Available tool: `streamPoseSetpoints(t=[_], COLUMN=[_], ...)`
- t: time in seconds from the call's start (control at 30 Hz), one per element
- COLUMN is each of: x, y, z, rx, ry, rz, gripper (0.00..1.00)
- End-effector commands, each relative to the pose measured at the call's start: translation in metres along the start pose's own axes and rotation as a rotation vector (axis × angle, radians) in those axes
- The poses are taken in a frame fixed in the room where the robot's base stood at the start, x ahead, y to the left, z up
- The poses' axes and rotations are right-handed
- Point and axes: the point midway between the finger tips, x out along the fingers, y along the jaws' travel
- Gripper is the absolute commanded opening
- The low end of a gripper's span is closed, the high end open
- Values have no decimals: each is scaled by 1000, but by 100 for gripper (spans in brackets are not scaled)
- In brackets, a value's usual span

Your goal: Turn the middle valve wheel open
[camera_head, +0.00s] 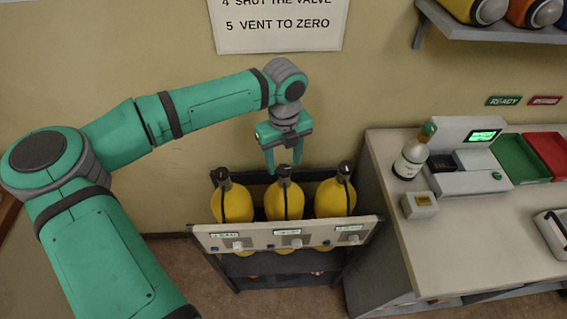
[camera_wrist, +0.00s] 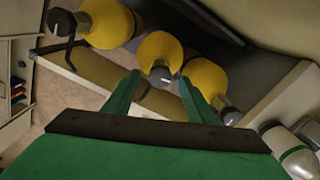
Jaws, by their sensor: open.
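Three yellow cylinders stand in a dark rack in the head view: left (camera_head: 232,204), middle (camera_head: 284,203) and right (camera_head: 334,200). Each has a dark valve fitting on top. The middle valve (camera_head: 284,173) is at my fingertips. My gripper (camera_head: 284,165) points down over it, fingers open. In the wrist view, my two green fingers (camera_wrist: 160,82) sit either side of the middle cylinder's dark valve (camera_wrist: 160,76). I cannot tell whether a finger touches it. Neighbouring valves show at left (camera_wrist: 62,24) and right (camera_wrist: 229,114).
A pale front panel (camera_head: 262,240) with small displays and knobs runs across the rack. A counter (camera_head: 425,250) to the right carries a bottle (camera_head: 411,158), a small box (camera_head: 420,205), and green (camera_head: 520,160) and red (camera_head: 553,156) trays. The wall is close behind the rack.

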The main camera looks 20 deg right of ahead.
Motion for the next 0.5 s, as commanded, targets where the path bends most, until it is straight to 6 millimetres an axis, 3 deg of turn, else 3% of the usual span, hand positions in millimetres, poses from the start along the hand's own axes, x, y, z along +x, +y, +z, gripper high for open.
streamPoseSetpoints(t=[0.3,0.5], x=[-60,-84], y=[1,1], z=[2,1], rx=[-3,-3], ry=[-4,-2], rz=[2,1], gripper=[51,51])
